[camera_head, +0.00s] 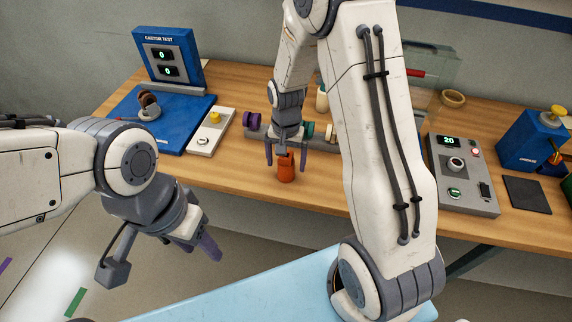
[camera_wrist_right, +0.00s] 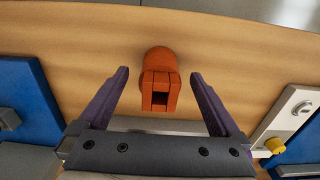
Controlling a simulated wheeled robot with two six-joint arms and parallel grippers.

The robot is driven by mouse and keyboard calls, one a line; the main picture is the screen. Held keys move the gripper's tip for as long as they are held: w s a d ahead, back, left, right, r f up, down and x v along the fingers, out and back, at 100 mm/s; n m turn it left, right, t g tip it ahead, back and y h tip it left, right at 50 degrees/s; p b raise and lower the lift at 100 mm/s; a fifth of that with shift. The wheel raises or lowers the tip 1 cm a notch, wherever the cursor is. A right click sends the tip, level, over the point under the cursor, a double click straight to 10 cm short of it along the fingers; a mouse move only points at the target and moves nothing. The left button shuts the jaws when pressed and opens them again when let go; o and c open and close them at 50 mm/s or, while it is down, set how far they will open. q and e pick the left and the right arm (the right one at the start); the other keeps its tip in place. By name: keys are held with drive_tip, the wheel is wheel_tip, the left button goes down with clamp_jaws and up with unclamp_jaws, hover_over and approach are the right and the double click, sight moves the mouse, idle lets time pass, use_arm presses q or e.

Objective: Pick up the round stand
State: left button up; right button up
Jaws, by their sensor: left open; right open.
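The orange round stand (camera_head: 286,170), with a round body and a slotted top, stands on the wooden bench near its front edge. It also shows in the right wrist view (camera_wrist_right: 158,62). My right gripper (camera_head: 286,160) points down over it, open. In the right wrist view its two purple fingers (camera_wrist_right: 159,75) lie on either side of the stand, with a gap on both sides. My left gripper (camera_head: 205,240) hangs in front of the bench at the left, open and away from the stand; only part of its fingers shows.
A blue castor test machine (camera_head: 170,55) and a white panel with a yellow knob (camera_head: 212,130) stand left. A grey rack with coloured spools (camera_head: 252,121) lies behind the stand. A grey control box (camera_head: 462,170) and blue device (camera_head: 532,142) stand right. Bench front is clear.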

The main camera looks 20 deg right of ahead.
drive_tip(key=shift+f, duration=1.45)
clamp_jaws()
drive_tip(key=shift+r, duration=0.1)
